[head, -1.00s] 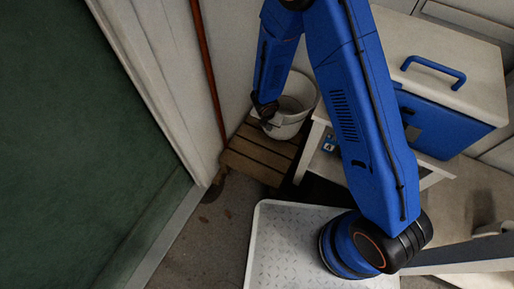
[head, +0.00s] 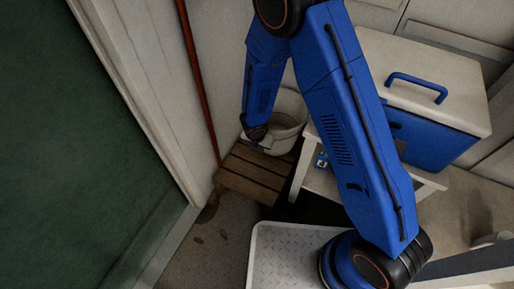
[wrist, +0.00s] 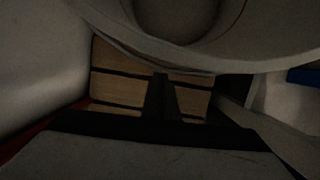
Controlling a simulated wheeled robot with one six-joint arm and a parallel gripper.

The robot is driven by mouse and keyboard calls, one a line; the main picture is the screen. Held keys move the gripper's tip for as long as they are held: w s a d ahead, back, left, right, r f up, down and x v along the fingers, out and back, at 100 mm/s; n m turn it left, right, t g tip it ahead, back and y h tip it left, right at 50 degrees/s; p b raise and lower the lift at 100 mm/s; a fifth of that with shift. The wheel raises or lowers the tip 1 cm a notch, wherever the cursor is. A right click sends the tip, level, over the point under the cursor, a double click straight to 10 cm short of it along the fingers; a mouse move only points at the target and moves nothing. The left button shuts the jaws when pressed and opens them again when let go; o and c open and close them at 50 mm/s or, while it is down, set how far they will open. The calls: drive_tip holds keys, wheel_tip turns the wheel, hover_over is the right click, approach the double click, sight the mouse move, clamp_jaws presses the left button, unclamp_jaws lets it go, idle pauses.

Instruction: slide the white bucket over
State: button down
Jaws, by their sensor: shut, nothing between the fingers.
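The white bucket (head: 289,104) stands upright at the far end of a low slatted wooden platform (head: 252,184), partly hidden behind my arm in the head view. In the wrist view the bucket's pale curved rim (wrist: 255,62) fills the top, with part of its inside visible. My gripper (head: 257,134) is low at the bucket's near left side in the head view. In the wrist view its dark fingers (wrist: 161,84) are together and empty, just short of the rim and above the slats. I cannot tell whether they touch the bucket.
A white stand (head: 317,178) is close at the bucket's right, with a blue and white cool box (head: 440,128) on top. A wall and a reddish pole (head: 199,85) are close on the left. Bare floor (head: 212,248) lies in front of the platform.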

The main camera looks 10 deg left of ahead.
drive_tip(key=v, duration=0.9)
drive_tip(key=shift+a, duration=0.1)
